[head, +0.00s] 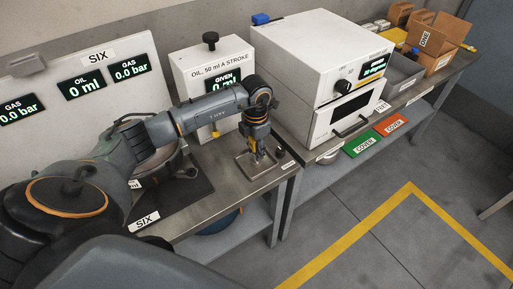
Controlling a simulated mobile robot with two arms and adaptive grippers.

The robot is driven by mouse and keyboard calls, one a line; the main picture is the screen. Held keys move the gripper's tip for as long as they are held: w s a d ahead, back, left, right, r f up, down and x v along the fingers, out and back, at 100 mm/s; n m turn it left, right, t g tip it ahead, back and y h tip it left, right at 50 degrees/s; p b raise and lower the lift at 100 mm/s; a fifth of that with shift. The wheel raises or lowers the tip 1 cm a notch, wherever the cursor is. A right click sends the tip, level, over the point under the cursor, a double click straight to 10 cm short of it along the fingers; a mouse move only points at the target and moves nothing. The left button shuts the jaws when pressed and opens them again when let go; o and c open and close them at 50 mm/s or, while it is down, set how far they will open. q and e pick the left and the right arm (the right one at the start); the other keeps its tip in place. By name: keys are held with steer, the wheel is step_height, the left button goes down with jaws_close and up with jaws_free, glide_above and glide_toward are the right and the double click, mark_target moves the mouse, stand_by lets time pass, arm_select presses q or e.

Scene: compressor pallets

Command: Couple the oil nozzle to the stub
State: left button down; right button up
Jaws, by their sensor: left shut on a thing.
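My left gripper (258,152) points down over a small square metal tray (246,168) at the bench's right end. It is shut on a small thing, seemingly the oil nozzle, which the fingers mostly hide. The white oil pump box (189,70), marked "OIL, 50 ml A STROKE", stands behind with a black knob on top and a partly hidden "GIVEN" display. A round metal compressor (178,166) sits on the dark mat (192,196) at station SIX, largely covered by my left arm. I cannot make out the stub. My right gripper is not in view.
The SIX panel (130,80) reads oil 0 ml and gas 0.0 bar. A white oven (300,50) stands right of the pump. Cardboard boxes (437,40) are farther back. Floor at right is clear.

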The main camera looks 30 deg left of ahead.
arm_select(q)
steer(key=shift+r, duration=0.15)
steer(key=shift+r+p, duration=1.95)
steer(key=shift+r, duration=0.9)
steer(key=shift+s+a, duration=0.1)
